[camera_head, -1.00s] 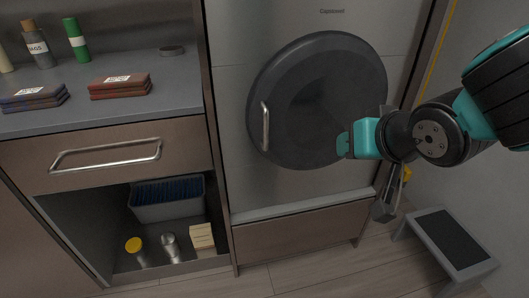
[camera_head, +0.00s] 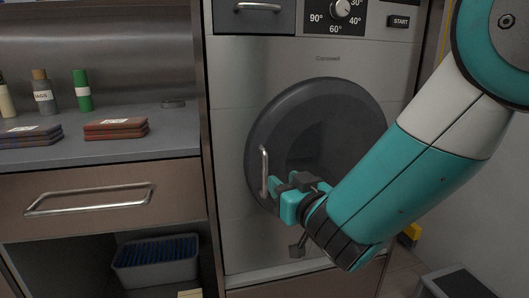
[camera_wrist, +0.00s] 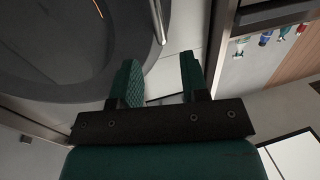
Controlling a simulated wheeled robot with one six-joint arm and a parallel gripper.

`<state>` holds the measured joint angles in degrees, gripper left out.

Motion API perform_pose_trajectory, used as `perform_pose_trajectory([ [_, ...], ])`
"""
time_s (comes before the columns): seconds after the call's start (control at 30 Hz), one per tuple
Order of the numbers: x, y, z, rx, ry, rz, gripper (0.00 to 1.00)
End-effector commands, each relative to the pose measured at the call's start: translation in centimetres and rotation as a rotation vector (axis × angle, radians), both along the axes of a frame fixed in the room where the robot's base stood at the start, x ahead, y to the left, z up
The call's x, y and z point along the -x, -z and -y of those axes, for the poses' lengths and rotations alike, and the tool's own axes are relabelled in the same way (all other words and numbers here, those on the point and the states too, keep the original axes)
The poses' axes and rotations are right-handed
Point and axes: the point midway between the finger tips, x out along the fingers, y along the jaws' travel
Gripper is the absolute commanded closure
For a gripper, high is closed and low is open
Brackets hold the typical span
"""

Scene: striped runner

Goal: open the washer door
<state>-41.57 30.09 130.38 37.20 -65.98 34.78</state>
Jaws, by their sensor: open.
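The washer door (camera_head: 300,110) is a dark round door on the silver washer front, and it looks shut. Its handle (camera_head: 264,170) is a vertical metal bar at the door's left side. In the wrist view the handle (camera_wrist: 158,20) shows at the top, beyond the fingertips. My gripper (camera_head: 279,190) is in front of the door's lower left, close to the handle's lower end. In the wrist view my gripper (camera_wrist: 160,75) is open, with nothing between its two green fingers. Whether a finger touches the handle I cannot tell.
A drawer with a bar handle (camera_head: 88,198) and a counter (camera_head: 165,140) with bottles and folded cloths stand left of the washer. A grey bin (camera_head: 155,270) sits below. A dark-topped step stool (camera_head: 460,284) is on the floor at right.

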Motion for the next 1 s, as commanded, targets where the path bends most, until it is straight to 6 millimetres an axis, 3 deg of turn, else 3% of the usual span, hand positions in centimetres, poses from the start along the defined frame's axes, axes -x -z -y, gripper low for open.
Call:
perform_pose_trajectory([
  [0.03,-1.1,-0.8,-0.4,0.000,0.004,-0.002,0.59],
  [0.2,-4.5,-0.5,-2.1,-0.002,0.004,0.000,0.59],
  [0.4,-7.5,-0.1,-3.7,-0.003,0.003,0.001,0.59],
  [0.6,-8.8,0.0,-4.4,0.000,0.001,0.001,0.59],
  [0.87,-8.9,0.1,-4.5,0.000,0.000,0.000,0.59],
  [0.9,-8.9,0.1,-4.5,0.000,0.000,0.000,0.61],
  [1.0,-8.9,0.0,-4.5,0.000,0.000,0.000,0.84],
])
